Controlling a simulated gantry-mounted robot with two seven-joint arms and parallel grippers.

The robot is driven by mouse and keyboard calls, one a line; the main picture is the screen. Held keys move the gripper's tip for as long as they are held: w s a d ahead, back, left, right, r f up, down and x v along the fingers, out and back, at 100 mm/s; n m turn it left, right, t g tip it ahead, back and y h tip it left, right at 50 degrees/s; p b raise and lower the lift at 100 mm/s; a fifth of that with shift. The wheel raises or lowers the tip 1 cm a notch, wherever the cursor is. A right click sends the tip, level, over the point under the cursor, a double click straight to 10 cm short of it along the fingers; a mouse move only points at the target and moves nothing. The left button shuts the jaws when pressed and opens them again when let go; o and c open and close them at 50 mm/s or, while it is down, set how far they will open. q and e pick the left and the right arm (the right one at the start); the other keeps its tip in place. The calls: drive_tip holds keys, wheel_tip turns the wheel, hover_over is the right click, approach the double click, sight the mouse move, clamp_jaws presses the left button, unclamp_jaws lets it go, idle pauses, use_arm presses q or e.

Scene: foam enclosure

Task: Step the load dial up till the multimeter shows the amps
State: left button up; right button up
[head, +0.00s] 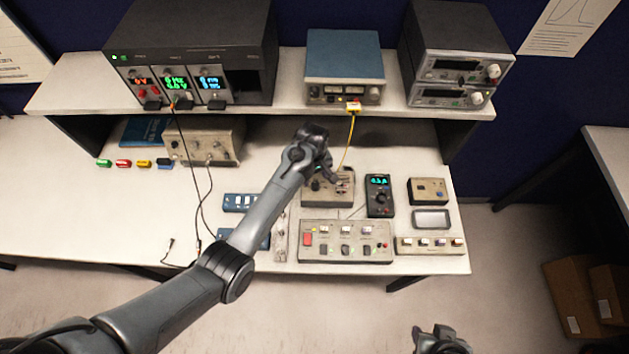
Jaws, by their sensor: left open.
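The load box (341,199) is a beige unit with knobs on its top, standing on the bench right of centre. My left gripper (325,176) is over its upper left part, open, close to a dark dial (316,185). The gripper partly covers the box top, and I cannot tell whether the fingers touch the dial. The black multimeter (379,197) lies just right of the box. Its display is lit with small green digits, too small to read surely. My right gripper (440,342) is at the bottom edge, away from the bench, its fingers unclear.
A beige switch panel (346,254) lies in front of the load box. Small boxes (428,190) stand right of the multimeter. A shelf (290,116) behind carries several instruments, and a yellow cable (347,143) hangs from it. The bench's left front is mostly clear.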

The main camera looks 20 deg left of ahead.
sight(315, 184)
use_arm(q)
drive_tip(key=shift+f, duration=2.3)
clamp_jaws()
